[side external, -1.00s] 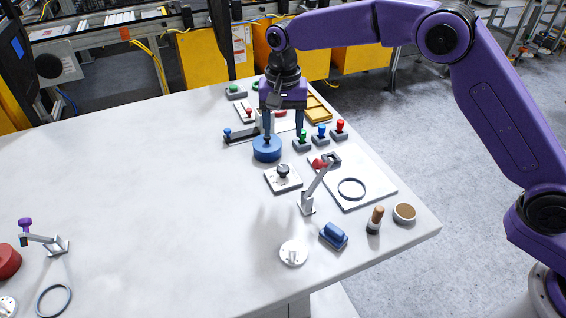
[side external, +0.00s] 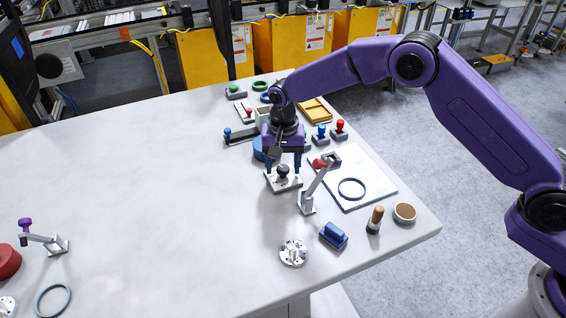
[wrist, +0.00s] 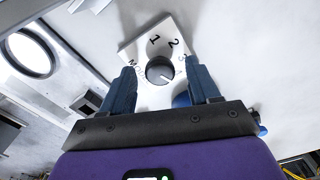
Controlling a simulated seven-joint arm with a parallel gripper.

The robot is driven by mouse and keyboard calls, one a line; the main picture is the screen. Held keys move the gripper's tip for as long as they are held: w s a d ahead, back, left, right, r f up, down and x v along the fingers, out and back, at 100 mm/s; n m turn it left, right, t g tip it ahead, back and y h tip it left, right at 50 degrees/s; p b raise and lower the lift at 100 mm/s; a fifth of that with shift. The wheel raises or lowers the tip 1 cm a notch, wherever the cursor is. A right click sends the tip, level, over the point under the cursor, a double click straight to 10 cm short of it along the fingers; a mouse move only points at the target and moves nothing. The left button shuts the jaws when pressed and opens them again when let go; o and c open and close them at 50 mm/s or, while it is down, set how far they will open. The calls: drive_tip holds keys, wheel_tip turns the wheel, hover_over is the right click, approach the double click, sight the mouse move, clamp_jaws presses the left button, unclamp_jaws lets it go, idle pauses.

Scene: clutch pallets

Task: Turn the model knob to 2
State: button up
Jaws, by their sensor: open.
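The model knob (side external: 283,170) is a dark round knob on a white square plate (side external: 293,184), near the middle right of the table. In the wrist view the knob (wrist: 160,70) sits on its plate, with 1, 2 and 3 printed in an arc and letters starting with M at left. A pale pointer mark on the knob faces lower right, away from the 2. My gripper (side external: 283,168) is open just above the plate. In the wrist view the fingers of my gripper (wrist: 163,70) stand on either side of the knob, with gaps showing.
A grey lever (side external: 316,187) stands close at right, beside a white board (side external: 375,192) with a dark ring. A blue round piece (side external: 259,149) is partly hidden behind my gripper. A blue block (side external: 333,235) and white disc (side external: 293,252) lie in front. The table's left middle is clear.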

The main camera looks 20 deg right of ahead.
drive_tip(key=c, duration=1)
drive_tip(key=shift+c, duration=0.2)
